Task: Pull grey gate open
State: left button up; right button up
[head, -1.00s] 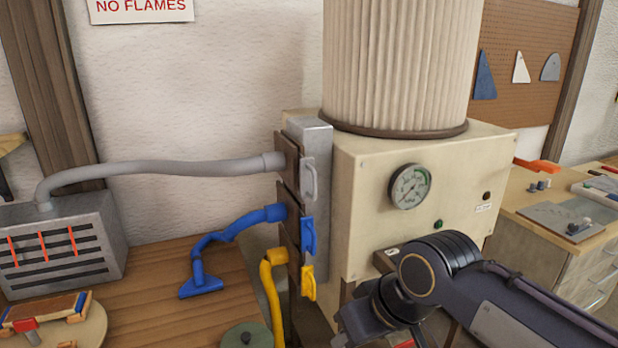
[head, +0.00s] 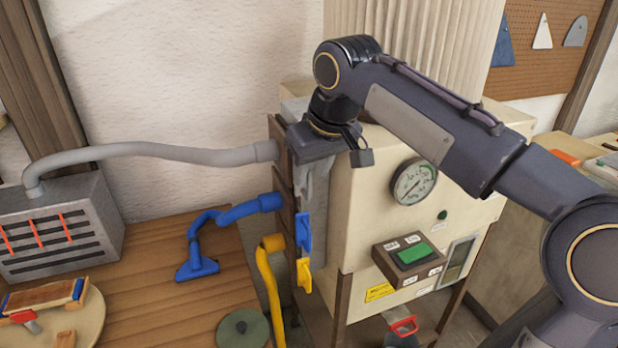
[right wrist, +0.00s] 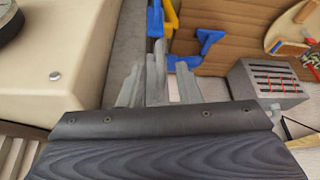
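The grey gate's handle is hidden behind my right gripper (head: 335,150) in the head view. The grey hose (head: 150,153) joins the brown port plate just left of there. In the right wrist view my right gripper (right wrist: 158,88) has its two pale fingers apart, with an upright grey piece (right wrist: 156,70), seemingly the gate handle, between them. A gap shows on the right side of that piece; I cannot tell about contact on the left. The blue gate handle (head: 304,230) and yellow gate handle (head: 304,274) sit below. My left gripper is out of view.
The cream machine (head: 375,200) with its gauge (head: 414,182) and green button (head: 414,253) stands close under my right arm. A blue hose (head: 225,217) and yellow hose (head: 268,285) join below the grey one. A grey slotted box (head: 65,230) stands on the wooden bench.

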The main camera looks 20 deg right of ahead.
jog(key=shift+x, duration=1.4)
grip_shut()
jog(key=shift+s, duration=0.1)
